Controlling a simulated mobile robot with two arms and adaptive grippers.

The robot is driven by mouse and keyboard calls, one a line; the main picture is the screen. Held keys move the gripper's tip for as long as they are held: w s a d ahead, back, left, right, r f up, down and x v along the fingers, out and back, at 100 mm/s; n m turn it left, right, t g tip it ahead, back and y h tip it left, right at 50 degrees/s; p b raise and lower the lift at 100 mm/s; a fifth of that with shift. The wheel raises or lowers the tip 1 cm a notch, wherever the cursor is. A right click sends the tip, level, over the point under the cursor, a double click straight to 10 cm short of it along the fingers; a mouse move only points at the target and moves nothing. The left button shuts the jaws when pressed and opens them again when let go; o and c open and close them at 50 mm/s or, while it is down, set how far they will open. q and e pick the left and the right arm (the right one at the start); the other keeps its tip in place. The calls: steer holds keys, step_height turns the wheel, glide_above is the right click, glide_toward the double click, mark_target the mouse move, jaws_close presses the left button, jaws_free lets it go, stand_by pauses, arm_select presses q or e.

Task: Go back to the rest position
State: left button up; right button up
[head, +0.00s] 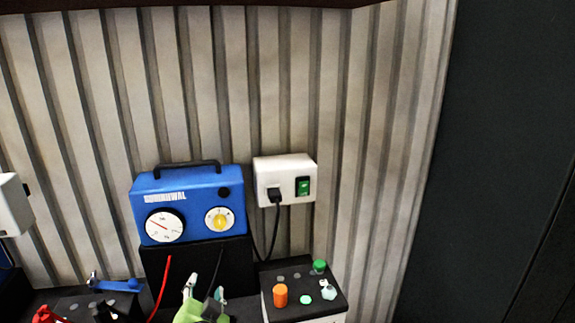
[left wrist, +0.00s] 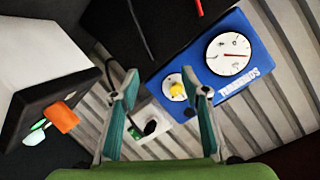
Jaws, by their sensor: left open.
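My left gripper (head: 205,291) shows at the bottom edge of the head view, with a green body and two grey and teal fingers. It is open, with nothing between its fingers. In the left wrist view the two fingers (left wrist: 165,90) stand apart, with the wall and the blue device behind them. My right gripper is not in view.
A blue device (head: 190,204) with a gauge and a yellow knob sits on a black block (head: 200,268) by the wall. A white socket box (head: 284,168) has a plug and a green switch. A black-topped box (head: 302,302) at right holds orange and green pieces.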

arm_select(q)
steer(key=s+a+f+n+g+h, duration=0.1)
steer(key=s+f+g, duration=0.2)
steer(key=s+f, duration=0.4)
steer(key=s+f+n+g+h, duration=0.1)
steer(key=s+f+g, duration=0.1)
steer(key=s+f, duration=0.5)
steer(key=s+d+f+g+h, duration=0.1)
steer(key=s+g, duration=0.2)
steer(key=s, duration=0.7)
steer(key=s+d+f+g+h, duration=0.1)
steer(key=s+d+g, duration=0.1)
steer(key=s, duration=0.8)
step_height(320, 180, down, 26)
steer(key=s+f+g, duration=0.1)
steer(key=s+g, duration=0.1)
steer(key=s+a+f+g, duration=0.1)
steer(key=s+a+f, duration=0.2)
steer(key=s+f, duration=1.2)
steer(key=shift+s, duration=1.05)
